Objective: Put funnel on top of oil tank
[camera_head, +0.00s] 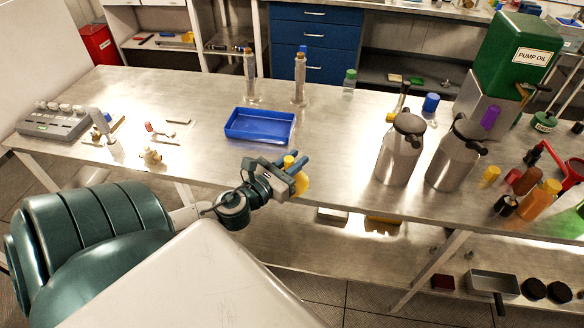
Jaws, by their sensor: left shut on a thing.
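My left gripper (297,168) is shut on a yellow funnel (301,183), above the front edge of the table. Its blue fingers and wrist hide part of the funnel, so its full shape is unclear. The oil tank (515,55) is a green box with a "PUMP OIL" label, standing on a grey metal block at the far right. The held funnel is well to the left of the tank and nearer to me. My right gripper is not in view.
Two steel canisters (398,157) (453,162) stand between my left gripper and the tank. Several bottles, including an orange one (541,199), crowd the right end. A blue tray (260,125) lies behind the gripper. The table (335,150) is clear right of the tray.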

